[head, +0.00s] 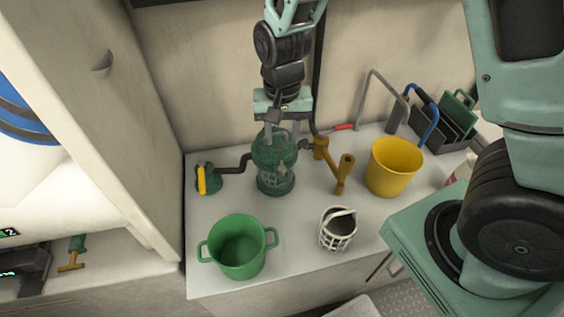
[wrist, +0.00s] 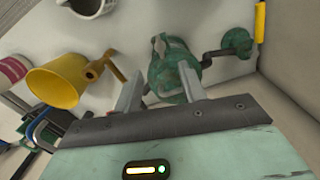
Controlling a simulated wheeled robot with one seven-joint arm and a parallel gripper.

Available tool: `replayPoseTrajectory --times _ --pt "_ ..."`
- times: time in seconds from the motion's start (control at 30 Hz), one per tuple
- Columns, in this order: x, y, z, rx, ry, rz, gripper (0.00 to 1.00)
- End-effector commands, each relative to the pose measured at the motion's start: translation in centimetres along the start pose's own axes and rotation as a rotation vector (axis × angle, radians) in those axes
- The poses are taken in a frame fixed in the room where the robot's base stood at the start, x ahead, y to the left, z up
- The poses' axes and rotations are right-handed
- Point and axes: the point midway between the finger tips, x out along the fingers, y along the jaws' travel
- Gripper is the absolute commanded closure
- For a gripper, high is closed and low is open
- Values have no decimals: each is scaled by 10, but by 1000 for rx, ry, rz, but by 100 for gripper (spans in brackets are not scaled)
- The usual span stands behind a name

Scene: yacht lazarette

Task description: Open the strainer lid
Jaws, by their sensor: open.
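The strainer (head: 276,168) is a green, partly see-through upright body on the white worktop, with a pipe on each side. Its lid (head: 274,141) is at the top, just under my gripper, and appears to be on the body. In the wrist view the strainer (wrist: 172,72) lies between and beyond the fingers. My gripper (head: 281,136) points down with its fingers apart around the lid's top; the wrist view shows its two fingers (wrist: 160,88) spread. I cannot tell whether a finger touches the lid.
A green two-handled pot (head: 239,247) and a white basket (head: 337,229) stand in front. A yellow bucket (head: 394,167) is at right, near a brown-yellow valve (head: 343,174). A yellow-handled valve (head: 202,181) is at left. A wall stands close behind.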

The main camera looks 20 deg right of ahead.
Motion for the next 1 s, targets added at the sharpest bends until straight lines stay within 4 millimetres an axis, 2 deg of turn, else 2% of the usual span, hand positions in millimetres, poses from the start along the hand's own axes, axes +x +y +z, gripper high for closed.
replayPoseTrajectory --times 0.03,0.3,0.5,0.7,0.93,0.97,1.0 --pt "12 1 1 1 -5 4 59" --pt "66 1 1 1 -3 2 59" --pt "91 0 1 -1 -2 1 59" --pt "100 0 0 0 0 -1 59" --pt "100 0 0 -1 0 -1 59" --pt "100 0 0 -1 0 -1 65" --pt "100 0 0 -1 0 -1 76"
